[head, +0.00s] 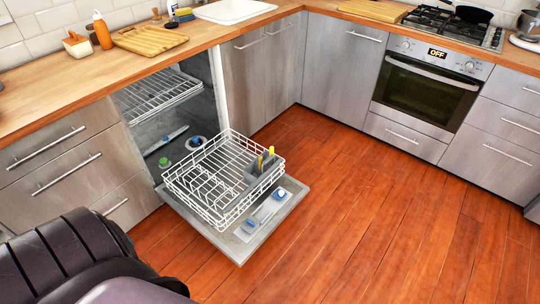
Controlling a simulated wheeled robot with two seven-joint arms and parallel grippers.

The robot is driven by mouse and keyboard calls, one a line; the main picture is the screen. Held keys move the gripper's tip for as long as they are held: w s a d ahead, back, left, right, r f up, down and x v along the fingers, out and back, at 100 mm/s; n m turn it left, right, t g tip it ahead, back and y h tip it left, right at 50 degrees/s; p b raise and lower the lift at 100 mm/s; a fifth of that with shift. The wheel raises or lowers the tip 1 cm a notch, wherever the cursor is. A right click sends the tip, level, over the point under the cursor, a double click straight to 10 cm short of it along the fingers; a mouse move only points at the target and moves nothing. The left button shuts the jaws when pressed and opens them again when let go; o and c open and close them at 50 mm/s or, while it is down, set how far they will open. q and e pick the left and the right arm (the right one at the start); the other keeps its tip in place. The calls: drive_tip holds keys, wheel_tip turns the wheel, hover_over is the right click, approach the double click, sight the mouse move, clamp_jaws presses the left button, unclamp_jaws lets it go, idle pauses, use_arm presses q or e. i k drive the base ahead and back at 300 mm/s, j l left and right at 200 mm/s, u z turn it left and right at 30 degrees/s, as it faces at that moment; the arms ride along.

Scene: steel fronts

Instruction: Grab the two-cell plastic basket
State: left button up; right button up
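The grey plastic basket (256,173) stands at the right side of the pulled-out lower dishwasher rack (212,187). Thin yellow and dark upright things stick up out of it. It is too small to make out its two cells clearly. A dark part of my own body fills the lower left corner. Neither of my grippers shows, and nothing touches the basket.
The dishwasher door (240,241) is folded down flat, low over the wooden floor (350,220). The upper rack (158,95) is inside. The oven (425,85) and steel drawers line the back right. The floor right of the door is clear.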

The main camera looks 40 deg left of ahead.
sight(251, 171)
drive_tip(key=i+u, duration=0.7)
drive_tip(key=u, duration=0.2)
drive_tip(key=i+l+u, duration=0.3)
drive_tip(key=u, duration=0.15)
